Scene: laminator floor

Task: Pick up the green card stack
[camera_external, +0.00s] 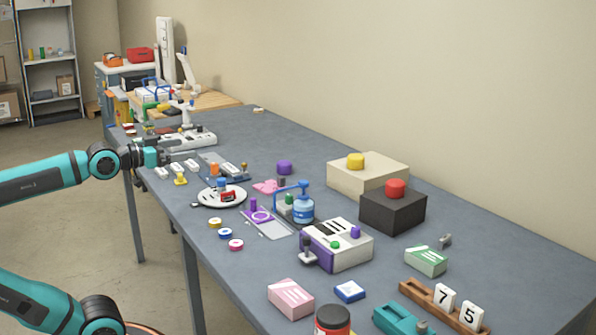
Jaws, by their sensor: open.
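The likeliest green card stack is a pale green and white block (426,260) lying flat on the grey table (510,250), right of the middle. I cannot make out single cards at this size. My gripper (190,157) is open at the table's left side, over small white pieces and near a white machine. It is far from the green block, and nothing shows between its fingers.
A black box with a red button (393,213) stands behind the green block, and a white and purple machine (337,245) stands to its left. A wooden rack with number tiles (430,299) is in front. A pink block (290,298) and a blue block (349,291) lie nearby. The far right tabletop is clear.

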